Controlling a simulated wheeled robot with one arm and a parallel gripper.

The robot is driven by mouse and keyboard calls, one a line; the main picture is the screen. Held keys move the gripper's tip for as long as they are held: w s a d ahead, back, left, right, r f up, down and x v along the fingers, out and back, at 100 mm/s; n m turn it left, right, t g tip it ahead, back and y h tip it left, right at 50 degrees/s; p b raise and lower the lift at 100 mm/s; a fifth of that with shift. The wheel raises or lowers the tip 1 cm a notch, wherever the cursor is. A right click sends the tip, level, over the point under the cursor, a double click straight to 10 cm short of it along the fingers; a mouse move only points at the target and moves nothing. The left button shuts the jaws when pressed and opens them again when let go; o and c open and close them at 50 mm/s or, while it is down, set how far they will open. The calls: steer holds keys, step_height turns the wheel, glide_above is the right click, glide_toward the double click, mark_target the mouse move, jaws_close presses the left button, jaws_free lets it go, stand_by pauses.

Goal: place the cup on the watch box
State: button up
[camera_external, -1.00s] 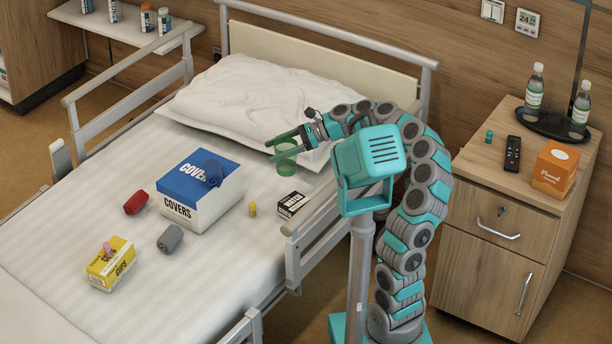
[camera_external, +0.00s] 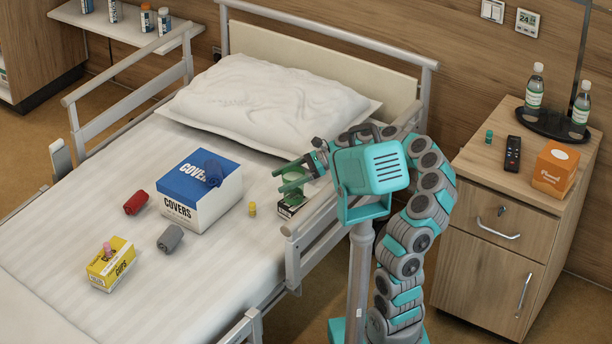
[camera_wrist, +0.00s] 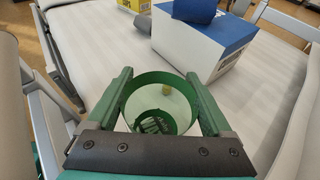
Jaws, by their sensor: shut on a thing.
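The cup, green and see-through, is held upright between the green fingers of my gripper (camera_external: 281,179). The cup (camera_external: 293,197) is over the watch box, a small black-and-white box (camera_external: 285,212) on the bed near the right rail. The cup hides much of the box's top, and I cannot tell whether the two touch. In the wrist view, I look into the open cup (camera_wrist: 135,103) between both fingers of my gripper (camera_wrist: 160,88). Lettering of the box shows through the cup's bottom.
A blue-and-white COVERS box (camera_external: 185,212) with a blue roll (camera_external: 213,172) on it stands to the left. A small yellow bottle (camera_external: 252,209) is close by on the bed. The bed rail (camera_external: 312,232) runs right of the watch box.

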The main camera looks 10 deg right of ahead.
steer(key=shift+f, duration=0.2)
steer(key=o, duration=1.2)
steer(key=shift+c, duration=0.2)
steer(key=shift+r, duration=0.15)
steer(key=s+p+v, duration=0.1)
steer(key=v, duration=1.1)
steer(key=shift+w, duration=0.45)
steer(key=shift+p, duration=0.3)
